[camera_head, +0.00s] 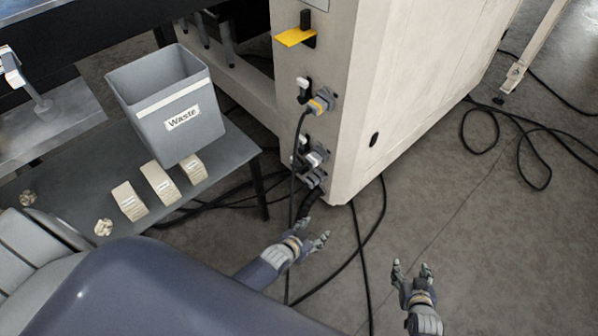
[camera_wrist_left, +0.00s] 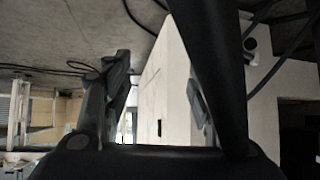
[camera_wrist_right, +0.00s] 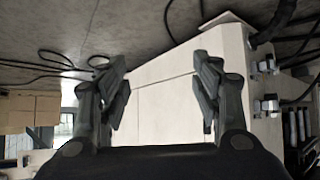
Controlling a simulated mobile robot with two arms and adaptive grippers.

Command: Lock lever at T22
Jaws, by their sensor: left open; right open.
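The pale machine cabinet (camera_head: 400,90) has a column of plug connectors on its near end face; no T22 marking is readable. The upper connector (camera_head: 322,101) has a yellow band, with a white-tipped lever (camera_head: 303,83) beside it. A lower connector (camera_head: 317,157) has another pale lever (camera_head: 301,141) beside it, and a further connector (camera_head: 314,179) sits below. Connectors also show at the right wrist view's right side (camera_wrist_right: 267,104). My left gripper (camera_head: 314,241) is open and empty, below the lowest connector and apart from it.
Black cables hang from the connectors and loop over the floor (camera_head: 450,220). A yellow handle (camera_head: 295,37) juts out higher on the cabinet.

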